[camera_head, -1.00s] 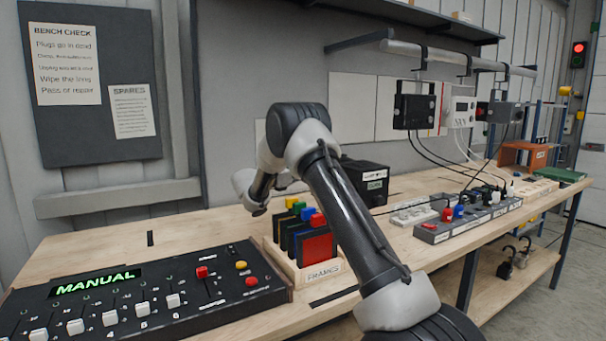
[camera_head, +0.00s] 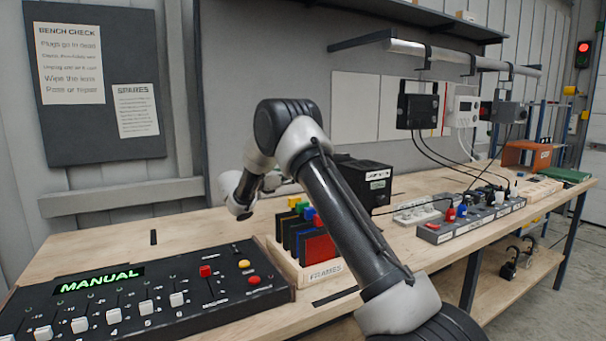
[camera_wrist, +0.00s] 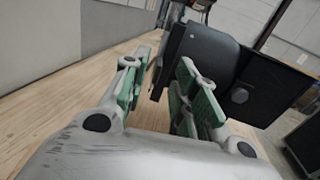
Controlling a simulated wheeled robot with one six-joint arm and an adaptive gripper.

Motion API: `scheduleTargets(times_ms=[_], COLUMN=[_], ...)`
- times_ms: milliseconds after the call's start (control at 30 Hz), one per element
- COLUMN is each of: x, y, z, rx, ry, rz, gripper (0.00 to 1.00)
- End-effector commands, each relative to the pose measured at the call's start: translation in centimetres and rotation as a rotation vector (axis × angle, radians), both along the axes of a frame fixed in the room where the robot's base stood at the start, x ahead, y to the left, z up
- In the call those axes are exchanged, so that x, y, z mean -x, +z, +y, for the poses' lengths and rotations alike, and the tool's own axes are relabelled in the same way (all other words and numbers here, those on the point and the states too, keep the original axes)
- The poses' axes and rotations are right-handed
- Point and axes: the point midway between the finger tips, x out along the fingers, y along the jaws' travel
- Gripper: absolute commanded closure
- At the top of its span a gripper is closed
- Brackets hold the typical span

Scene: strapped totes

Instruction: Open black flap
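A black box (camera_head: 368,186) with white labels stands on the bench behind my arm in the head view, partly hidden by it. In the wrist view a dark, rounded black panel (camera_wrist: 210,50) and a flat black plate with a bolt (camera_wrist: 268,92) fill the right side. I cannot tell for certain which piece is the flap. My gripper (camera_wrist: 163,77) is open, its green-padded fingers apart. The black panel's left edge shows beyond and between the fingertips; contact cannot be told. In the head view my fingers are hidden behind my arm.
A wooden rack of coloured frames (camera_head: 305,262) stands close beside my arm. A control panel reading MANUAL (camera_head: 150,297) lies at front left. A grey power strip (camera_head: 470,219) and a hanging black unit (camera_head: 417,110) with cables are at right. Bare bench lies at left.

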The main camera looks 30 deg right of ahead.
Motion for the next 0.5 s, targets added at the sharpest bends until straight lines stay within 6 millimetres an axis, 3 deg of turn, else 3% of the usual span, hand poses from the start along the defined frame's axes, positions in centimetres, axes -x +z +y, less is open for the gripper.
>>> scheduleTargets(times_ms=[200,500], x=[0.9,1.3], y=[0.0,0.0], z=[4.3,5.9], rx=[0.001,0.000], ry=[0.002,0.000], rz=[0.000,0.000], gripper=[0.71,0.71])
